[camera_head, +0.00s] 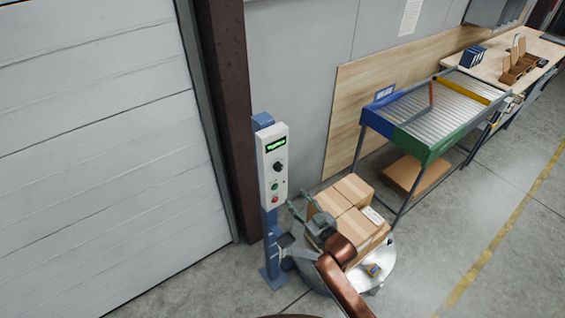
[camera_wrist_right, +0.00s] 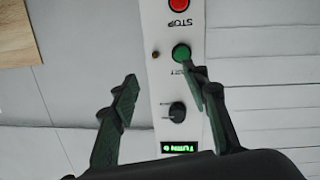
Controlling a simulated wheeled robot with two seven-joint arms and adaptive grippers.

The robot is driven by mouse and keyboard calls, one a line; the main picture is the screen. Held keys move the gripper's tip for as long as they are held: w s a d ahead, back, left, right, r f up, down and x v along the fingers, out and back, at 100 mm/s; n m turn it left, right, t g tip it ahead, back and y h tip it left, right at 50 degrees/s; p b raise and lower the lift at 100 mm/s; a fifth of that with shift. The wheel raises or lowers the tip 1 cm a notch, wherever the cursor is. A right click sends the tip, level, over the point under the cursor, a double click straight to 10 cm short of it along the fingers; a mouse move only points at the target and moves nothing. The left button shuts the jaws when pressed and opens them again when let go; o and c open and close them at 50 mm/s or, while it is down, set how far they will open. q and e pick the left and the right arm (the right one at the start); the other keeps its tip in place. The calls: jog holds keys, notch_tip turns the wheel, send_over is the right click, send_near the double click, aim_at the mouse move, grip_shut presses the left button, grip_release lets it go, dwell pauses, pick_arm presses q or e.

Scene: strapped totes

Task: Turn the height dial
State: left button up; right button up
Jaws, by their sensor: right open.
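The control box (camera_head: 266,180) is white and stands on a blue post. It carries a black height dial (camera_head: 278,167) below a small green-lit display (camera_head: 275,144). My right gripper (camera_head: 302,205) is open and empty, to the right of the box and lower than the dial in the head view. In the right wrist view the box is upside down. The dial (camera_wrist_right: 177,112) shows between the two spread fingers there, and the right finger overlaps the box face beside it. I cannot tell the gap in depth. My left gripper is not in view.
A green button (camera_wrist_right: 181,52) and a red stop button (camera_wrist_right: 180,4) are on the same box. Stacked cartons (camera_head: 352,208) stand on a round platform (camera_head: 385,268) under my right arm. A roller conveyor (camera_head: 430,105) is behind. Open floor lies to the right.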

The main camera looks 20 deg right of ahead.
jog(key=t+y+p, duration=0.1)
send_near(280, 169)
jog(key=shift+n, duration=0.3)
jog(key=p+x, duration=0.1)
jog(key=x, duration=0.7)
jog(key=shift+w+a+p, duration=0.1)
jog(key=shift+w+p, duration=0.05)
jog(key=shift+p, duration=0.15)
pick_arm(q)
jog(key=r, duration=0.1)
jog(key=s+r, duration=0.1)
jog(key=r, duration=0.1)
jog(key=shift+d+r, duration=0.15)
pick_arm(e)
grip_shut()
